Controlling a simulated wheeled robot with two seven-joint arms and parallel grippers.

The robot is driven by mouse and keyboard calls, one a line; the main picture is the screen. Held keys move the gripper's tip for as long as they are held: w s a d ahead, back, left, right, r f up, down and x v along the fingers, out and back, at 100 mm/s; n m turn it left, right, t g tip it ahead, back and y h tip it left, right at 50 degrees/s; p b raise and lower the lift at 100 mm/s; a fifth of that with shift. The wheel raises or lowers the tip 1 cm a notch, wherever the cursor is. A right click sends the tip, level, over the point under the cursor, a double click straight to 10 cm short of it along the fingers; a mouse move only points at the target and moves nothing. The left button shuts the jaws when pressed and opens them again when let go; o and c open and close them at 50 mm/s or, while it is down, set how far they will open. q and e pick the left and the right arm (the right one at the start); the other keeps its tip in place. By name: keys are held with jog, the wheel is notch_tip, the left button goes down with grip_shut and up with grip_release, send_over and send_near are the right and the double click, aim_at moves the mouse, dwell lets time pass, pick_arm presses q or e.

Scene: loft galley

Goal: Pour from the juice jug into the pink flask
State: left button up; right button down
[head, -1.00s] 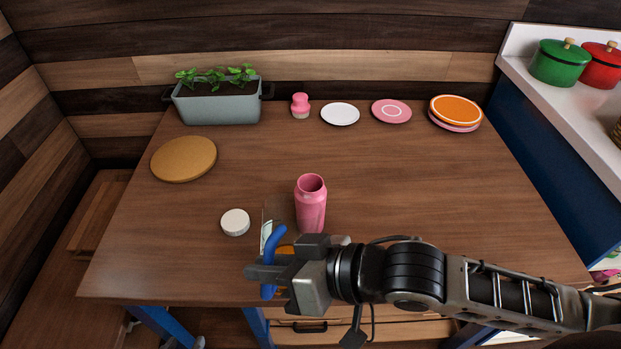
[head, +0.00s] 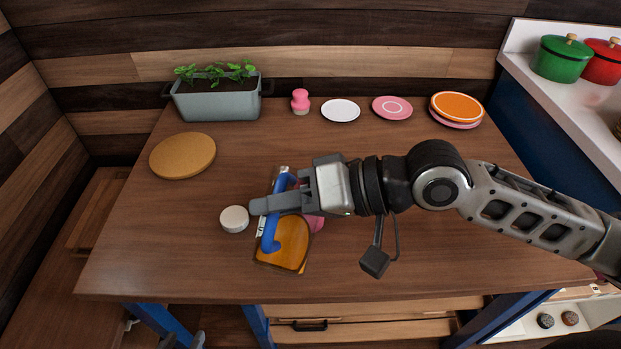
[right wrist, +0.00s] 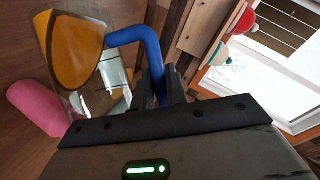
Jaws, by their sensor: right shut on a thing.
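The juice jug (head: 285,246) is clear, with orange juice low in it and a blue handle (head: 268,236). My right gripper (head: 270,204) is shut on that handle and holds the jug over the front left of the table. The jug also shows in the right wrist view (right wrist: 75,48). The pink flask (head: 316,223) stands just right of the jug, mostly hidden behind my gripper and the jug. It is partly visible in the right wrist view (right wrist: 36,108). I cannot tell whether jug and flask touch. My left gripper is not clearly seen.
A white round lid (head: 234,219) lies left of the jug. A cork mat (head: 182,156), a grey planter (head: 216,105), a pink-topped shaker (head: 300,103) and several plates, one white (head: 340,111), stand farther back. The table's middle right lies under my arm.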

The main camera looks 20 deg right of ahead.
aim_at(284, 172)
jog(key=shift+w+d+r+m+g+y+b, duration=0.15)
jog(key=shift+w+d+r+m+y+b, duration=0.2)
jog(key=shift+r, duration=0.3)
jog(key=shift+w+d+r+m+g+y+b, duration=0.1)
jog(key=shift+w+d+r+m+g+b, duration=0.15)
jog(key=shift+w+r+m+b, duration=0.25)
jog(key=shift+w+d+r+m+g+y+b, duration=0.1)
jog(key=shift+w+d+r+m+y+b, duration=0.25)
jog(key=shift+r, duration=0.4)
dwell(2.6)
jog(key=shift+w+d+r+m+p, duration=0.2)
jog(key=shift+w+d+r+m, duration=0.05)
jog(key=shift+w, duration=0.2)
jog(key=shift+w+d+r+m+p, duration=0.15)
jog(key=shift+w+d+r+m, duration=0.1)
jog(key=shift+w, duration=0.15)
dwell(2.6)
